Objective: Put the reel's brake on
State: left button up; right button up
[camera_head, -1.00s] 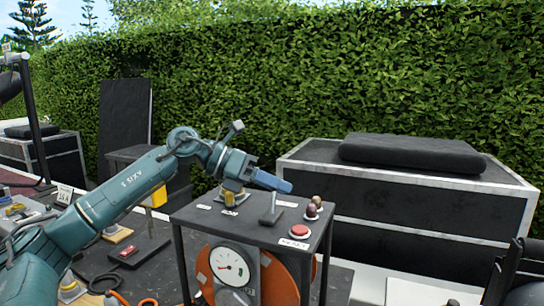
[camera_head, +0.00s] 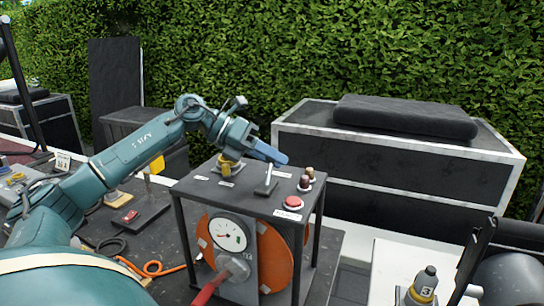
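The reel (camera_head: 275,258) is an orange disc inside a dark box frame. A white dial gauge (camera_head: 227,234) and a grey hub with a red handle (camera_head: 207,290) are on its front. I cannot tell which control is the brake. My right gripper is not in view.
A black case (camera_head: 400,175) with a black cushion (camera_head: 405,117) stands behind, before a hedge.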

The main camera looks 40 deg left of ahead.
pick_arm(q)
jog(key=o, duration=0.4)
jog(key=shift+a, duration=0.1)
jog(key=shift+s+a, duration=0.15)
jog(key=shift+a, duration=0.1)
jog(key=b+v, duration=0.4)
jog(key=v, duration=0.8)
jog(key=shift+r, duration=0.3)
jog(key=shift+s+a, duration=0.1)
jog(key=shift+a, duration=0.05)
jog(key=shift+s+f, duration=0.1)
